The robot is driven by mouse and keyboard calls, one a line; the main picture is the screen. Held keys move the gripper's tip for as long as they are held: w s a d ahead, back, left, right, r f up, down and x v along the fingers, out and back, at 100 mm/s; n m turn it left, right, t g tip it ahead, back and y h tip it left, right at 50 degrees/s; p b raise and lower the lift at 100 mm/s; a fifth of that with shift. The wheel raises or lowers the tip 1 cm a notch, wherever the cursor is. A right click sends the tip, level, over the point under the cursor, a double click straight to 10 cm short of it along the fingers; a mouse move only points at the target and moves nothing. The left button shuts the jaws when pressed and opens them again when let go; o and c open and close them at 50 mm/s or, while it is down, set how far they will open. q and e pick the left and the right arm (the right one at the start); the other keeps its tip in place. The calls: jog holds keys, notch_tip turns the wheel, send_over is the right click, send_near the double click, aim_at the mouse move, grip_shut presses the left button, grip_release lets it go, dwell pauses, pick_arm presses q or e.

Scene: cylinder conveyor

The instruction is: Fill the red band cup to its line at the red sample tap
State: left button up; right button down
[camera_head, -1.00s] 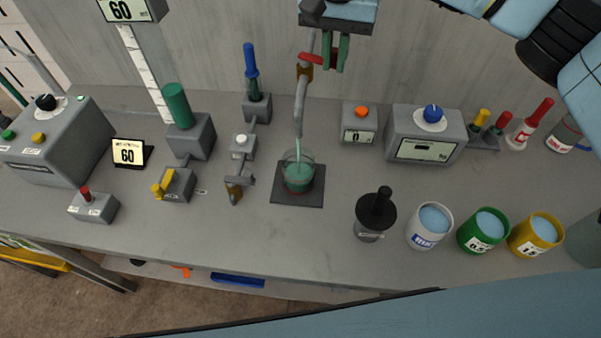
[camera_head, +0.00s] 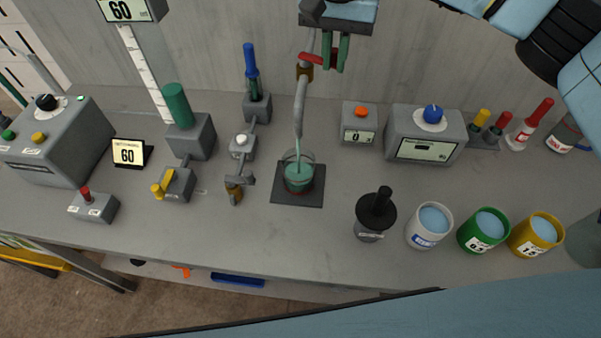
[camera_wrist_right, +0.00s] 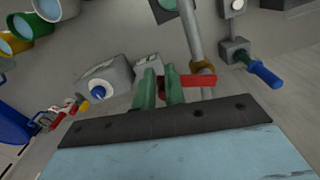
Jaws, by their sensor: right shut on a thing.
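The clear cup with a red band near its base (camera_head: 299,185) stands upright on a dark square pad (camera_head: 313,198), below the sample tap's grey spout (camera_head: 299,105). It holds green liquid, and a thin pale green stream runs into it from the spout. I cannot make out its fill line. The red tap handle (camera_head: 309,58) sticks out sideways from the tap; it also shows in the right wrist view (camera_wrist_right: 195,81). My right gripper (camera_head: 336,66) has green fingers and is shut on the handle's end. My left gripper is not in view.
A grey box with an orange button (camera_head: 360,123) and a meter with a blue knob (camera_head: 425,134) stand right of the tap. Valves and control boxes stand left. Bench directly before the pad is clear.

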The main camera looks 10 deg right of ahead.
jog(key=shift+w+a+r, duration=0.15)
jog(key=shift+w+a, duration=0.05)
jog(key=shift+a, duration=0.1)
jog(key=shift+w+d+n, duration=0.2)
jog(key=shift+n, duration=0.4)
jog(key=shift+w+d+n, duration=0.2)
jog(key=shift+n, duration=0.4)
jog(key=shift+w+d+n, duration=0.4)
jog(key=shift+w+n, duration=0.1)
jog(key=shift+n, duration=0.7)
jog(key=c, duration=1.7)
grip_release()
jog(key=shift+w, duration=0.1)
jog(key=o, duration=0.4)
jog(key=shift+w+a, duration=0.15)
jog(key=shift+a, duration=0.05)
jog(key=o, duration=1.1)
jog(key=shift+d+f, duration=0.15)
jog(key=shift+f, duration=0.05)
